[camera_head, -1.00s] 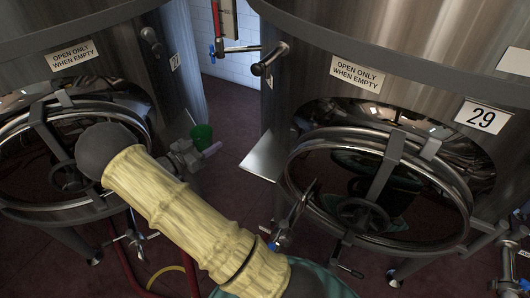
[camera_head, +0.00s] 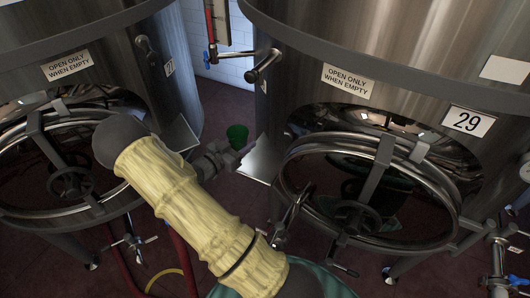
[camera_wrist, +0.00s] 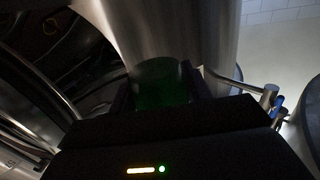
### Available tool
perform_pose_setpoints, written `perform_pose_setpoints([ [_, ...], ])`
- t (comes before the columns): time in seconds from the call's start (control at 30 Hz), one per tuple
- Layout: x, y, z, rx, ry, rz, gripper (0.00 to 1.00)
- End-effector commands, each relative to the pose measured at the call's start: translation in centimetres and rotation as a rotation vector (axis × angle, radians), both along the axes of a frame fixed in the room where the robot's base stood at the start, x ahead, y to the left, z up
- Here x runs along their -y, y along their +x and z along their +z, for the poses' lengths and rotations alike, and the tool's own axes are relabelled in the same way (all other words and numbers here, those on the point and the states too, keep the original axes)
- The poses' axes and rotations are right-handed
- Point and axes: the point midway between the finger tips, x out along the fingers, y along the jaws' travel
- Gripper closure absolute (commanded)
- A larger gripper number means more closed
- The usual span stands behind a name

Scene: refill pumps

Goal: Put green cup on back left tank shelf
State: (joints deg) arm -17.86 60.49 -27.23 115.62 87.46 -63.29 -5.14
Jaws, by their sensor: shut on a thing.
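The green cup (camera_head: 237,133) is held upright in my gripper (camera_head: 236,147) in the head view, in the gap between the two large tanks. In the wrist view the cup (camera_wrist: 160,82) sits dark green between the two fingers, its lower part hidden by my gripper. A flat metal shelf (camera_head: 260,162) juts from the left side of the right tank, just right of and below the cup in the picture. Another metal plate (camera_head: 181,134) shows at the left tank's side, partly hidden by my arm. The cup appears apart from both.
The left tank (camera_head: 95,40) and the right tank (camera_head: 350,45), numbered 29, have round hatches and handles. A pipe with a blue-handled valve (camera_head: 207,57) is on the wall behind. Dark red floor (camera_head: 215,105) shows in the gap.

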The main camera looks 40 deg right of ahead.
Motion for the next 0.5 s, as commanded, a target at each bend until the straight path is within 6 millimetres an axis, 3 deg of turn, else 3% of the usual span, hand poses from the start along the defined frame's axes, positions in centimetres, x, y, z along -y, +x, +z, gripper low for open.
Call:
perform_pose_setpoints([
  [0.33, 6.7, -3.7, 0.2, -0.004, 0.0, -0.007, 0.78],
  [0.5, 6.6, -3.6, -2.4, -0.003, 0.001, -0.002, 0.78],
])
